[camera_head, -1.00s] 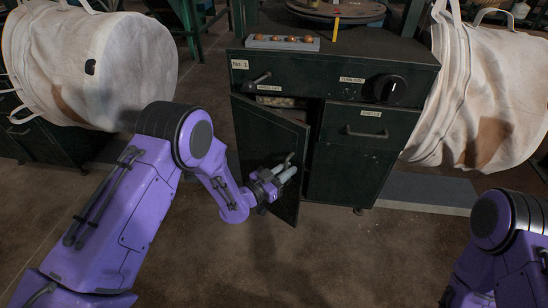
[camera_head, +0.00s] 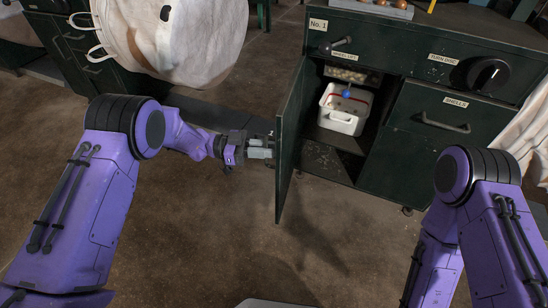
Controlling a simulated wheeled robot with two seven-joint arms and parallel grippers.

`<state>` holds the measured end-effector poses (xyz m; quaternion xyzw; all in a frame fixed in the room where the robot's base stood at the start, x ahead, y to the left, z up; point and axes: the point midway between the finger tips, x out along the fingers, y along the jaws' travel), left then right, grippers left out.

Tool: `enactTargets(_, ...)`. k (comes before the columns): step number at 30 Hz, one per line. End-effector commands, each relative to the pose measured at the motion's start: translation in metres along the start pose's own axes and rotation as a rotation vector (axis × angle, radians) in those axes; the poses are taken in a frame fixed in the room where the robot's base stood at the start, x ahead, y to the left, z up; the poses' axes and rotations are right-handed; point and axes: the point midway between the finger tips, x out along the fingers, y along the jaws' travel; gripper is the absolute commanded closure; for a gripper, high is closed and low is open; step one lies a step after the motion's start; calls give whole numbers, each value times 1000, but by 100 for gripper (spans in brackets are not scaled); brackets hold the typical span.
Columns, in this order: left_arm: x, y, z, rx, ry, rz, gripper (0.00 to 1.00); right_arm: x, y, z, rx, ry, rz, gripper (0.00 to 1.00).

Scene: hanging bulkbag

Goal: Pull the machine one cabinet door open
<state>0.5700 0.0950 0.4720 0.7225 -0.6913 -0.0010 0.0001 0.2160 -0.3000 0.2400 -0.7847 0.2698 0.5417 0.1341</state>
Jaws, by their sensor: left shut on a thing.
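The machine one cabinet, labelled No. 1 (camera_head: 318,25), stands at the upper right. Its dark green door (camera_head: 290,140) is swung wide open on its left side and shows nearly edge-on. My left gripper (camera_head: 268,150) is at the outer face of the door, shut on the door handle, which is mostly hidden by the fingers. Inside the open cabinet a white bin (camera_head: 341,117) with a blue ball and a red line at its rim sits on the cabinet floor. My right arm is at the lower right; its gripper is out of view.
A drawer labelled Shells (camera_head: 440,123), a black dial (camera_head: 488,75) and a lever (camera_head: 336,45) are on the cabinet front. A large white bulk bag (camera_head: 185,40) hangs at the upper left. The brown floor before the cabinet is clear.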

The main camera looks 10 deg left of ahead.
Motion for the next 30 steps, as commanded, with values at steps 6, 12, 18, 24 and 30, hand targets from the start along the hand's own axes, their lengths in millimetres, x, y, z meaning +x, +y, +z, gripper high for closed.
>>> enactTargets(6, -27, -18, 0, 7, 4, 4, 100, 13, -1, 7, 2, -3, 0, 57)
enactTargets(12, -44, -29, -1, 8, 5, 6, 100, 18, -2, 10, 2, -4, 0, 57)
enactTargets(18, -50, -35, -3, 8, 6, 7, 100, 20, -2, 11, 2, -5, -1, 57)
enactTargets(24, -52, -36, -4, 9, 8, 7, 100, 20, -2, 11, 3, -5, -1, 57)
enactTargets(30, -51, -36, -5, 10, 9, 7, 100, 20, -2, 11, 3, -5, -1, 57)
